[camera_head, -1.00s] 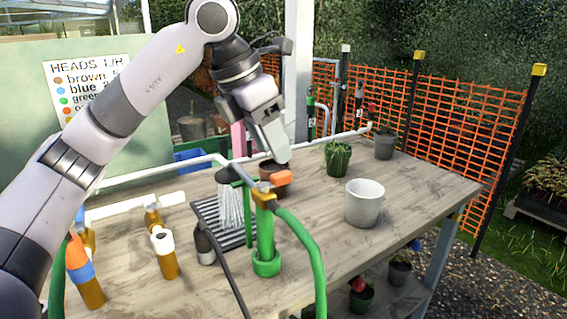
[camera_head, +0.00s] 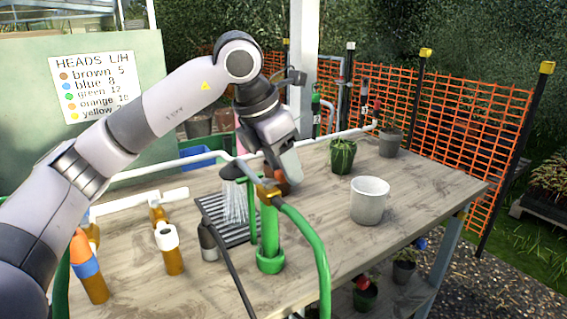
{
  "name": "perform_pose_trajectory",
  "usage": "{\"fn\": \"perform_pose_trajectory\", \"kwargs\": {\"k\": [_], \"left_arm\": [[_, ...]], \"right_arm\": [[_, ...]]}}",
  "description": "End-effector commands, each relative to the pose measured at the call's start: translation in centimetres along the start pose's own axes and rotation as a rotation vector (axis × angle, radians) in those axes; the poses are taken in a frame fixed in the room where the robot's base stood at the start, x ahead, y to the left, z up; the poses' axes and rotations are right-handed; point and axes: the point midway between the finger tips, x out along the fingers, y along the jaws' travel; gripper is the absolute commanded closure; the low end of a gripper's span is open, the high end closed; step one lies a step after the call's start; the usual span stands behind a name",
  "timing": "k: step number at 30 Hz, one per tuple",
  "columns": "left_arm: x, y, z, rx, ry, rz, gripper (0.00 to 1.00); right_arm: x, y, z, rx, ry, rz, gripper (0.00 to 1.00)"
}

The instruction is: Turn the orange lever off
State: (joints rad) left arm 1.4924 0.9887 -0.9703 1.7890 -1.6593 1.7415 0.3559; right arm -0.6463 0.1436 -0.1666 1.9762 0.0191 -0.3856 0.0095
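The orange lever (camera_head: 283,186) sits on the brass valve (camera_head: 267,193) at the top of the upright green pipe (camera_head: 269,235), near the middle of the table. Part of the lever is hidden by my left gripper (camera_head: 291,177). That gripper points downward with its tips right at the lever; I cannot tell whether they touch it. Its fingers overlap from this angle, so their opening does not show. A green hose (camera_head: 317,245) curves from the valve down the table's front. My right gripper is not in view.
A white pot (camera_head: 368,203) stands right of the pipe on the wooden table (camera_head: 330,260). A shower head (camera_head: 234,200) and a dark slatted tray (camera_head: 213,210) are to its left. Brown capped fittings (camera_head: 173,258) stand further left.

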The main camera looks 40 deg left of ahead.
Motion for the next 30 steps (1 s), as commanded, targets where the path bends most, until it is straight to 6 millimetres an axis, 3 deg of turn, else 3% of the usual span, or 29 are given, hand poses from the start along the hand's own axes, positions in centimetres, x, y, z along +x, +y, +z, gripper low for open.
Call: {"fn": "perform_pose_trajectory", "kwargs": {"k": [1,3,4,17,30], "left_arm": [[0.0,0.0,0.0,0.0,0.0,0.0,0.75],[0.0,0.0,0.0,0.0,0.0,0.0,0.98],[0.0,0.0,0.0,0.0,0.0,0.0,1.0],[-0.1,-0.2,0.0,0.058,0.0,-0.026,1.0],[-0.3,-1.2,-0.1,0.38,-0.001,-0.16,1.0]], "right_arm": [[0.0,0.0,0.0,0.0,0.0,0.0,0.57],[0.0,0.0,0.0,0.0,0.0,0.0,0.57],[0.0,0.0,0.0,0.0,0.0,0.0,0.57],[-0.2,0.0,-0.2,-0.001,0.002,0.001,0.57],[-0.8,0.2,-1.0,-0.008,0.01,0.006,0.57]]}}
